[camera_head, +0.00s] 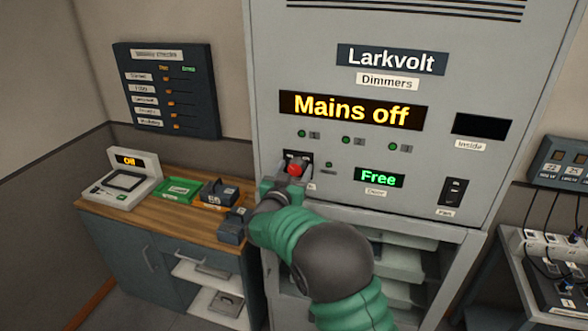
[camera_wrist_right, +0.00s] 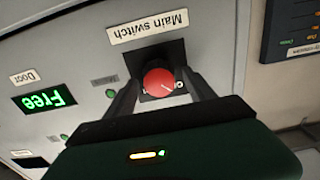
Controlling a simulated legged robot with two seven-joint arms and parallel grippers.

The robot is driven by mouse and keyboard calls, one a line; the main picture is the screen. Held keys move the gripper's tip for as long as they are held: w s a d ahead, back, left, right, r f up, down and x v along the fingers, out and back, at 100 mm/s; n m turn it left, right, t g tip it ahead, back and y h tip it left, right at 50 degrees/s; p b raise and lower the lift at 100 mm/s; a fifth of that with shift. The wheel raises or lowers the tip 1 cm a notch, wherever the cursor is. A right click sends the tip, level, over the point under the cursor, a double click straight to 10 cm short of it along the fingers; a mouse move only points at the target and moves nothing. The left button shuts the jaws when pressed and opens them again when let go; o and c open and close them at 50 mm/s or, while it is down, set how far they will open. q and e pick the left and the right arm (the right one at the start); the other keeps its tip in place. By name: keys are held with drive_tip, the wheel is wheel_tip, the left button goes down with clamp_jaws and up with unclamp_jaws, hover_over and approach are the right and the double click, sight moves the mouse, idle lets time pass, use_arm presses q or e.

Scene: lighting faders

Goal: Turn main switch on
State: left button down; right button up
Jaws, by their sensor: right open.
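The main switch is a red round knob (camera_head: 295,169) on a dark square plate, low on the front of the grey Larkvolt Dimmers cabinet (camera_head: 440,40). In the right wrist view the red knob (camera_wrist_right: 159,82) sits under an upside-down "Main switch" label (camera_wrist_right: 148,27). My right gripper (camera_head: 292,165) is at the knob, with one finger on each side of it. The fingers are open, and contact with the knob cannot be told. The cabinet display (camera_head: 353,110) reads "Mains off". My left gripper is out of view.
A green "Free" door display (camera_head: 379,178) and a fan switch (camera_head: 453,192) are to the knob's right. A wooden-topped bench (camera_head: 160,222) with small trays stands at left. A panel of sliders (camera_head: 165,90) hangs on the wall. A power strip rack is at right.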

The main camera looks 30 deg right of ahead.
drive_tip(key=shift+c, duration=1.3)
drive_tip(key=c, duration=1.1)
drive_tip(key=shift+f+m+b, duration=0.2)
drive_tip(key=shift+m+b, duration=1)
drive_tip(key=shift+b, duration=0.25)
drive_tip(key=m+b, duration=0.9)
drive_tip(key=m, duration=0.1)
drive_tip(key=shift+s+d+f, duration=0.1)
drive_tip(key=shift+d+f, duration=0.05)
drive_tip(key=shift+f, duration=0.1)
drive_tip(key=shift+f+m+b, duration=0.1)
drive_tip(key=shift+m+b, duration=2.4)
drive_tip(key=shift+m, duration=0.3)
